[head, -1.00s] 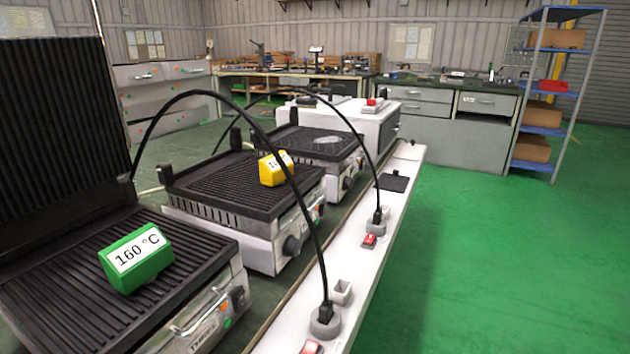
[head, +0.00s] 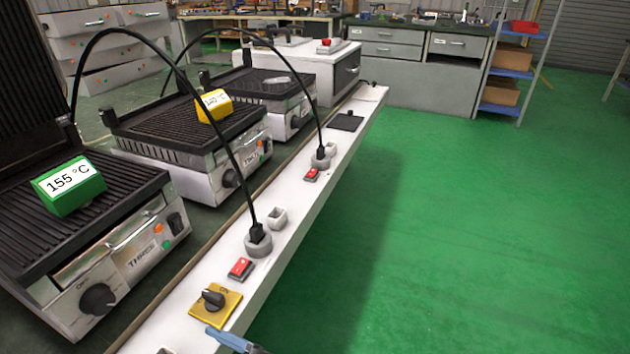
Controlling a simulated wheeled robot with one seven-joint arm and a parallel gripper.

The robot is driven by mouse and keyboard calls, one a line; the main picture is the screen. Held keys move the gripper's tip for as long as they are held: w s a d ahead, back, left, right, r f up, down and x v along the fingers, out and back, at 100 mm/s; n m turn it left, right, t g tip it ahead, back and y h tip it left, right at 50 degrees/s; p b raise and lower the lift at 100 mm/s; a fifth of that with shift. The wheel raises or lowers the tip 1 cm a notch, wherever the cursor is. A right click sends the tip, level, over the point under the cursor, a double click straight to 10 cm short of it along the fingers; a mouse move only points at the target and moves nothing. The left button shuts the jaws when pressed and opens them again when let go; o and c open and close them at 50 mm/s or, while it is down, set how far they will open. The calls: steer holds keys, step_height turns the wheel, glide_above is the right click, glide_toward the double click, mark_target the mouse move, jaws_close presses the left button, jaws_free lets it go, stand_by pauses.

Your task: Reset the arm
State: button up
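A narrow blue and dark part (head: 232,342) shows at the bottom edge of the head view, just below a yellow plate with a black rotary knob (head: 215,302). It may be the tip of my gripper. Most of it is cut off by the frame, so its fingers, any gap between them and anything held cannot be made out. The rest of my arm is not in view.
A white ledge (head: 345,185) carries red switches (head: 240,268) and plugged-in black cables. On its left, a near grill (head: 130,245) bears a green 155 °C block (head: 68,185); a second grill (head: 190,135) bears a yellow block (head: 213,105). Green floor (head: 470,230) at right is clear.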

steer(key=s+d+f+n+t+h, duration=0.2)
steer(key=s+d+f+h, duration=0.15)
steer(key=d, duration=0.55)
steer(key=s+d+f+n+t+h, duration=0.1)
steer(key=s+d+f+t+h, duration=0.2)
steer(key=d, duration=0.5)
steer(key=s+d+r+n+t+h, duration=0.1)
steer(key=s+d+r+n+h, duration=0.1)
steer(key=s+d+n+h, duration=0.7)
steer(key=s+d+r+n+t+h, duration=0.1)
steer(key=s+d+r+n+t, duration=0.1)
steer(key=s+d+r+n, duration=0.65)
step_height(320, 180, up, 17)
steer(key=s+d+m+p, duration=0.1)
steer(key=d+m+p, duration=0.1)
steer(key=p, duration=1.1)
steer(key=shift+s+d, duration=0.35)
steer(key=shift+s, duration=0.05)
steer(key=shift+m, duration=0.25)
